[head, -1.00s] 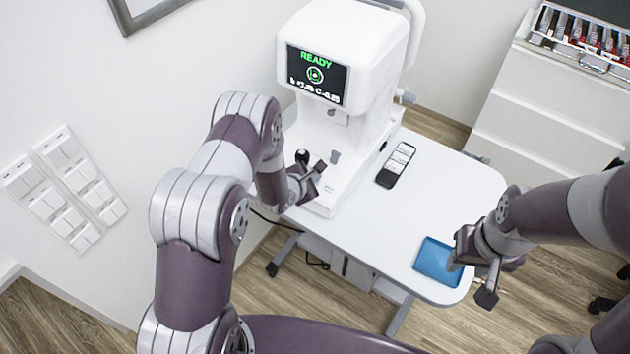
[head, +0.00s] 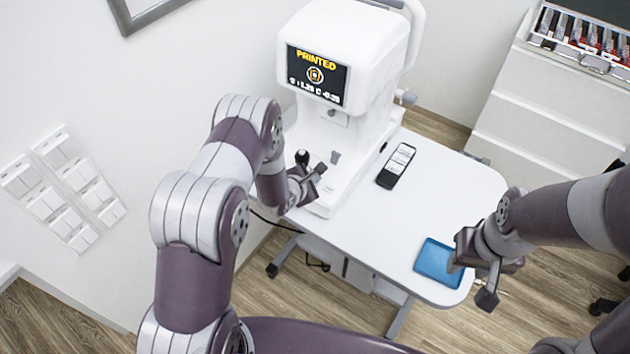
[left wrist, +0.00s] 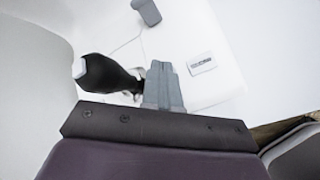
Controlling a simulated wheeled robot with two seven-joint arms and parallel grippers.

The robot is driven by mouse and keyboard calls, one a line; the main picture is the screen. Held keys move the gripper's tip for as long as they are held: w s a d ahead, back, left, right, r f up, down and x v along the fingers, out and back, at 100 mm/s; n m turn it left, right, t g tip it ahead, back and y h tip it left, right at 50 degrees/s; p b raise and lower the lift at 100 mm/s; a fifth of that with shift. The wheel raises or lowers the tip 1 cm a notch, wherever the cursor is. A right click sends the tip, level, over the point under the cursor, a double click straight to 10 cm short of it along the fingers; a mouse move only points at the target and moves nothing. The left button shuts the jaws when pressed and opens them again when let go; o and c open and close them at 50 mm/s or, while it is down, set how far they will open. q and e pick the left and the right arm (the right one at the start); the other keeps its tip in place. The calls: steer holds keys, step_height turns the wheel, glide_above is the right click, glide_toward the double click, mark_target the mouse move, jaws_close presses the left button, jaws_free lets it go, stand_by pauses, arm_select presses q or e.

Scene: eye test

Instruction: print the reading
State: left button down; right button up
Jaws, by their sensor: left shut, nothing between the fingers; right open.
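The white eye-test machine (head: 345,50) stands on the white table. Its screen (head: 317,75) shows yellow "PRINTED" above a ring mark and a line of figures too small to read surely. My left gripper (head: 318,172) is shut and empty at the machine's base, beside the black joystick (head: 302,157). In the left wrist view my shut fingers (left wrist: 162,75) are to the right of the joystick (left wrist: 105,73); I cannot tell whether they touch it. My right gripper (head: 474,277) is open over the near right table edge, by the blue tray (head: 437,262). No printed slip is discernible.
A black remote-like device (head: 396,166) lies on the table (head: 440,185) right of the machine. A white drawer cabinet (head: 550,110) with a case of lenses stands at the back right. The table between the device and the tray is clear.

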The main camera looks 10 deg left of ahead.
arm_select(q)
steer(key=shift+r, duration=0.1)
steer(key=shift+s+r+p, duration=0.15)
steer(key=shift+r+p, duration=0.5)
steer(key=r+p, duration=0.4)
steer(key=r, duration=0.1)
steer(key=shift+s+a, duration=0.15)
steer(key=shift+s, duration=0.15)
stand_by(0.7)
